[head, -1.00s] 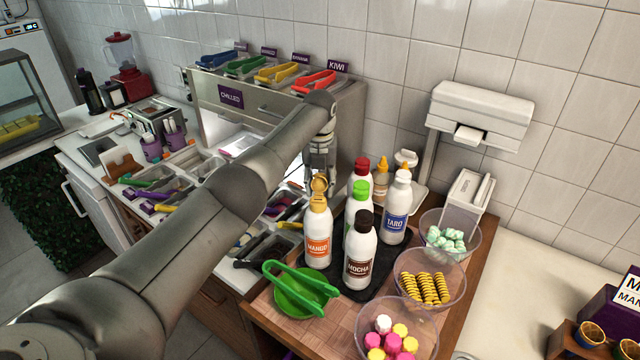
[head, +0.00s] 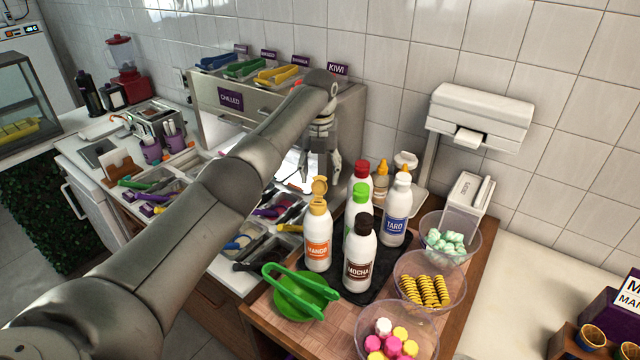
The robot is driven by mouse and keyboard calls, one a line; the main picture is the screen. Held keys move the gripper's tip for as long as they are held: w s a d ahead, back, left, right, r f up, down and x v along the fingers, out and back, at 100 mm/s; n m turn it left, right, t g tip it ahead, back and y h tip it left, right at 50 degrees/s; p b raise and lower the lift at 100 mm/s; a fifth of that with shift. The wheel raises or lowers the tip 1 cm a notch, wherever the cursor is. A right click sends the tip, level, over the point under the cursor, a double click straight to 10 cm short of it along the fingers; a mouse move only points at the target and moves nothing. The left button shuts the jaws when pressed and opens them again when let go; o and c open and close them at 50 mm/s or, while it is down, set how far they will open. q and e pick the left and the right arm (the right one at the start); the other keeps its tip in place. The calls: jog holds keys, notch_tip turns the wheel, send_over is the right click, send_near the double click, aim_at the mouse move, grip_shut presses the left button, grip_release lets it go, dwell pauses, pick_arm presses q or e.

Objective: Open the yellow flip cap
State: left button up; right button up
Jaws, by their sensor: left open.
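The mango bottle (head: 318,238) is white with an orange label and stands upright on the dark mat. Its yellow flip cap (head: 319,189) has its rounded lid standing up above the cap's base, so it looks open. My left gripper (head: 321,172) is open and empty, fingers pointing down. In the picture it is just above the cap, apart from it and seemingly behind it. My right gripper is not in view.
Mocha (head: 360,258), taro (head: 396,212), green-capped and red-capped bottles crowd beside the mango bottle. A green bowl with tongs (head: 300,292) stands in front. Clear bowls of sweets (head: 430,280) are to the right. The chilled cabinet (head: 215,125) is behind my arm.

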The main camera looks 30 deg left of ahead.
aim_at(320, 179)
pick_arm(q)
jog(key=r, duration=0.6)
jog(key=shift+s+d+r, duration=0.15)
jog(key=shift+s+r, duration=0.1)
jog(key=shift+r, duration=0.05)
jog(key=shift+f, duration=0.1)
